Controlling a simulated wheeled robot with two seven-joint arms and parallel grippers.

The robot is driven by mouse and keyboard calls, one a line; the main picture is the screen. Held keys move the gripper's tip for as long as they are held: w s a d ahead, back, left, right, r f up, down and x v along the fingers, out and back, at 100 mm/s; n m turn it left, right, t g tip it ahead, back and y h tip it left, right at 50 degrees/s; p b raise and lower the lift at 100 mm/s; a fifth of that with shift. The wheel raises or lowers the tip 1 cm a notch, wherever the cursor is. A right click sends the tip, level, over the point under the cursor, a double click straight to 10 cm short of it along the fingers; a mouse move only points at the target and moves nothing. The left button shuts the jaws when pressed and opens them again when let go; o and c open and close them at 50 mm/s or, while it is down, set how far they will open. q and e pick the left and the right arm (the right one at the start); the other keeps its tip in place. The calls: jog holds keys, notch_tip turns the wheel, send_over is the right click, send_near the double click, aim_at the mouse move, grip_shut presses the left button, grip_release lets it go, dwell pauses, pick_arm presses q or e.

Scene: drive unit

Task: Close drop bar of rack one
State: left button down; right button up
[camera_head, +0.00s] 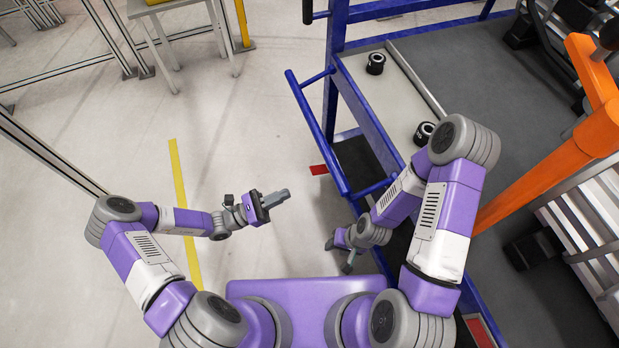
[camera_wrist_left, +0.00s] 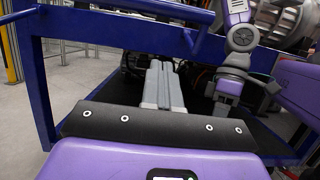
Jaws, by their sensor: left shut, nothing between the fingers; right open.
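A blue-framed rack (camera_head: 362,105) stands to the right of my left gripper in the head view. A long blue bar (camera_head: 314,125) stands out from its near side, joined to the frame by short blue tubes; I cannot tell whether this is the drop bar. My left gripper (camera_head: 284,194) is shut and empty, over open floor left of the bar. In the left wrist view its closed fingers (camera_wrist_left: 163,86) point toward the rack's blue frame (camera_wrist_left: 110,28). My right gripper (camera_head: 339,254) is open, low beside the rack; it also shows in the left wrist view (camera_wrist_left: 226,97).
Two black round parts (camera_head: 375,63) (camera_head: 424,132) rest on the rack's pale shelf. An orange post (camera_head: 545,170) stands at right on dark flooring. Yellow tape (camera_head: 180,205) and a red mark (camera_head: 319,169) lie on the floor. Free floor lies left of the rack.

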pick_arm(q)
jog(key=a+r+b+x, duration=0.1)
jog(key=r+b+x, duration=0.1)
jog(key=x, duration=1)
jog(key=shift+d+r, duration=0.35)
jog(key=shift+r, duration=0.15)
